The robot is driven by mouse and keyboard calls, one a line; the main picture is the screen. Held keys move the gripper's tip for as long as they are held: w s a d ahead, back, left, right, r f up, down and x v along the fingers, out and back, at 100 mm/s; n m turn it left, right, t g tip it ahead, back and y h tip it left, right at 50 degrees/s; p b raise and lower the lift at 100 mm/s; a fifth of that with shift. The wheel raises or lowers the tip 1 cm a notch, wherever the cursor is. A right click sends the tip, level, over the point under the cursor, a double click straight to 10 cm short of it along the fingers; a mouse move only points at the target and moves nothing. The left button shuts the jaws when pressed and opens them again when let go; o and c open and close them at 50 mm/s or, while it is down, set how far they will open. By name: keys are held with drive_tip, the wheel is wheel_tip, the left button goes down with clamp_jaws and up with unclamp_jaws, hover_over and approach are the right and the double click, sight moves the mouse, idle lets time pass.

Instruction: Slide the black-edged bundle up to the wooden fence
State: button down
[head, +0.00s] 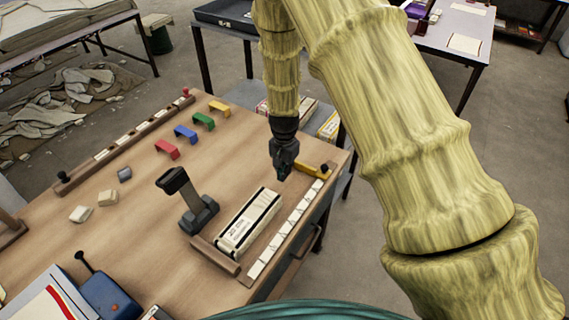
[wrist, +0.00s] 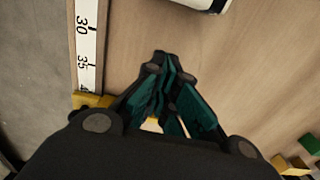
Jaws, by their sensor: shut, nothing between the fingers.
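The bundle (head: 248,222) is a pale block with black edges and print on its near end, lying flat on the wooden table. Part of it shows at the top edge of the wrist view (wrist: 205,4). A short wooden fence (head: 214,255) lies crosswise at the bundle's near end. I cannot tell whether they touch or a thin gap is left. My gripper (head: 283,172) is shut and empty, pointing down beyond the bundle's far end and apart from it. Its closed fingers (wrist: 166,66) show in the wrist view.
A ruler strip (head: 285,230) runs along the table's right edge beside the bundle, with a yellow piece (head: 314,169) at its far end. A black-handled stand (head: 190,203) is close to the bundle's left. Several coloured blocks (head: 185,134) lie further left.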

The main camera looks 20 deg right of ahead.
sight(277, 187)
wheel_tip(277, 187, down, 4)
drive_tip(key=shift+r+p, duration=0.15)
drive_tip(key=shift+p, duration=0.45)
drive_tip(key=shift+s+a+p, duration=0.85)
drive_tip(key=shift+s+a, duration=0.05)
drive_tip(key=shift+a, duration=0.2)
drive_tip(key=shift+s+a, duration=0.35)
drive_tip(key=shift+a, duration=0.1)
drive_tip(key=shift+a, duration=0.1)
drive_tip(key=shift+s+a+f, duration=0.2)
drive_tip(key=shift+s+a, duration=0.35)
drive_tip(key=shift+a, duration=0.05)
